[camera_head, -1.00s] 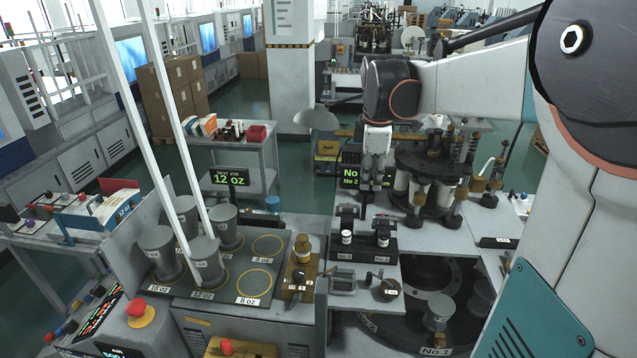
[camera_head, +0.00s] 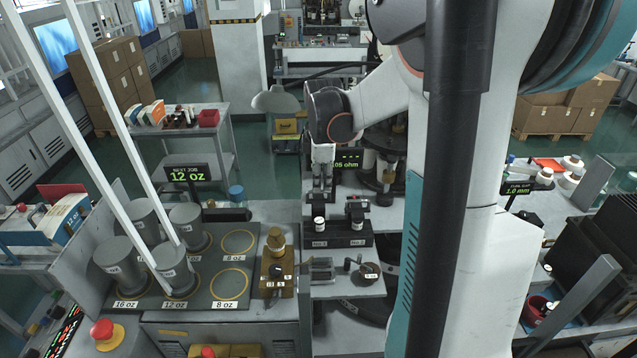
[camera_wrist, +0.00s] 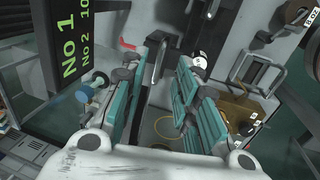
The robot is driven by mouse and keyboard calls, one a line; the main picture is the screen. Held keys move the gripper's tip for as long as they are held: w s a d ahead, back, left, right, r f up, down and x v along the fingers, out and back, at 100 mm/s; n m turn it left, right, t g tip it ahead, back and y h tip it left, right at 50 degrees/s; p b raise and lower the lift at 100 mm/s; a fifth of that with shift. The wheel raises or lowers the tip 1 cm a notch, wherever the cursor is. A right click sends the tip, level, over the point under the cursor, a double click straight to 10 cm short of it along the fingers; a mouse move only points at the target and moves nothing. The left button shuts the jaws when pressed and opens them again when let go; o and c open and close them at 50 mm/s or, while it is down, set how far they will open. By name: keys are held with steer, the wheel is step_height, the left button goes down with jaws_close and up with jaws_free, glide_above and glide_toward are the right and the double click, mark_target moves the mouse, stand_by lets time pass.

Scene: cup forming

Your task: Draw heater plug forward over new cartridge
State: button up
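A black holder (camera_head: 340,240) labelled No.1 and No.2 stands on the grey bench. Each of its two stations has a small white-topped cartridge, the No.1 cartridge (camera_head: 319,224) and the No.2 cartridge (camera_head: 357,224). A dark plug block (camera_head: 357,206) sits behind the No.2 cartridge. The No.1 plug is partly hidden by my gripper (camera_head: 322,178), which points down just above and behind that station. In the wrist view my gripper (camera_wrist: 160,72) has its teal-padded fingers apart. A white round top (camera_wrist: 200,61) shows beyond the right finger. I cannot tell whether the plug lies between the fingers.
A display (camera_head: 347,161) stands close behind my gripper, partly covered by it. Left of the holder are a brass fixture (camera_head: 278,265) and a plate (camera_head: 205,297) with several grey cups. A small tool block (camera_head: 369,272) sits in front of the holder. My arm covers the right middle.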

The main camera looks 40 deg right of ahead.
mark_target(321, 202)
steer(key=shift+w+d+f, duration=0.1)
steer(key=shift+w+f, duration=0.05)
steer(key=shift+f, duration=0.7)
steer(key=shift+w+d+f, duration=0.1)
steer(key=shift+w+f, duration=0.05)
steer(key=shift+f, duration=0.7)
jaws_close()
